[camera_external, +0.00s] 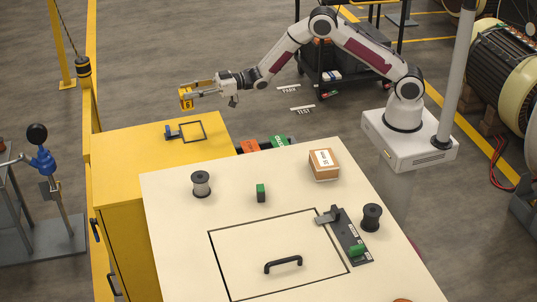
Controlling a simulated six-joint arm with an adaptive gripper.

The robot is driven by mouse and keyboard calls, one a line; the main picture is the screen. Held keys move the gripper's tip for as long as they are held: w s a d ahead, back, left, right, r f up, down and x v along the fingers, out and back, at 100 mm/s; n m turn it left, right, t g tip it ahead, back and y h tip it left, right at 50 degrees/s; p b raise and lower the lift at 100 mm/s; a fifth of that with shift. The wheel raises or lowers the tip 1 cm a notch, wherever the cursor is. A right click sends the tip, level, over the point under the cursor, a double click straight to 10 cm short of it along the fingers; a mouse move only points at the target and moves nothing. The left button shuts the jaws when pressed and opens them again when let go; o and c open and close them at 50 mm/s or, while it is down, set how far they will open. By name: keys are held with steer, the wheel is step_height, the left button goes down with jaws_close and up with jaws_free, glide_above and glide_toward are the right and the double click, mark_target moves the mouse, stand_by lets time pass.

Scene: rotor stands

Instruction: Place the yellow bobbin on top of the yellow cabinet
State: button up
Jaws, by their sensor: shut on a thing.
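My gripper (194,92) is at the end of the arm, stretched out to the left, and is shut on the yellow bobbin (186,101). The bobbin looks small and blocky, with a dark mark on its side; part of it is hidden by the fingers. It is held in the air, and in the picture it shows just above the far edge of the yellow cabinet (125,150). The cabinet's top carries a black square outline and a small blue fixture; otherwise it looks bare. The exact height of the bobbin above the cabinet cannot be told.
A cream worktop (172,235) adjoins the cabinet, holding a grey spool (201,184), a black spool (371,217), a green block (261,193), a cardboard box (323,166) and a handled panel. Red and green items (262,146) lie behind it. A yellow post (87,120) stands beside the cabinet.

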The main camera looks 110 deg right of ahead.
mark_target(191, 105)
steer(key=shift+d+f+h, duration=0.3)
steer(key=shift+d, duration=0.2)
steer(key=shift+f, duration=3.1)
steer(key=shift+f, duration=0.1)
steer(key=shift+f, duration=1.8)
steer(key=shift+f, duration=0.1)
steer(key=o, duration=1.3)
steer(key=shift+f, duration=0.1)
steer(key=shift+s, duration=0.1)
